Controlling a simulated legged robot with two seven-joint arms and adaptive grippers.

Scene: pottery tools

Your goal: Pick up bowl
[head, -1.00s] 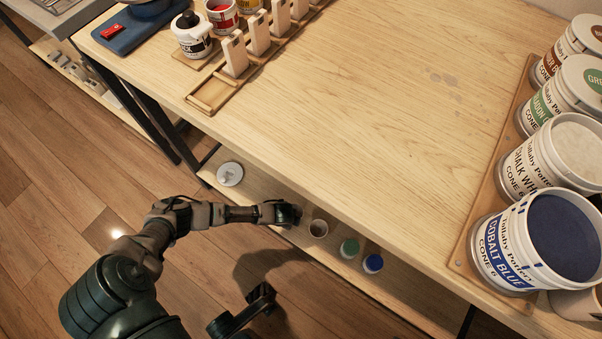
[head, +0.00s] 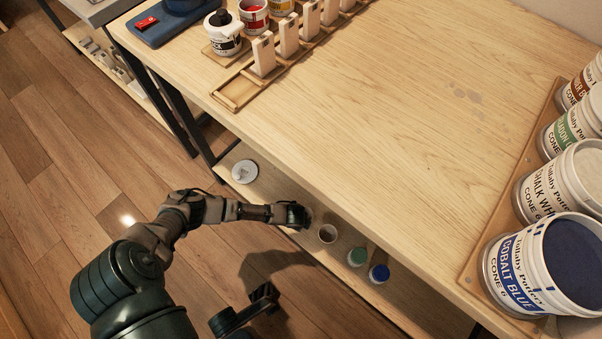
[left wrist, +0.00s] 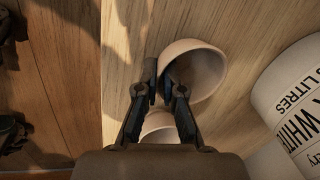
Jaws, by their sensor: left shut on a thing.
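The bowl (left wrist: 207,62) is pale and rounded, with its opening turned towards the camera in the left wrist view. My left gripper (left wrist: 164,90) is shut on the bowl's near left rim, one finger on the outer side and one inside the opening. In the head view my left gripper (head: 297,215) is at the lower shelf, under the table's front edge. The bowl is hidden behind the gripper there. I cannot tell whether the bowl touches the shelf.
A second pale round vessel (left wrist: 160,125) lies just below the fingers. A small cup (head: 327,234), a green-topped jar (head: 357,257) and a blue-topped jar (head: 379,273) stand right of the gripper on the lower shelf (head: 415,312). The tabletop (head: 370,110) overhangs them.

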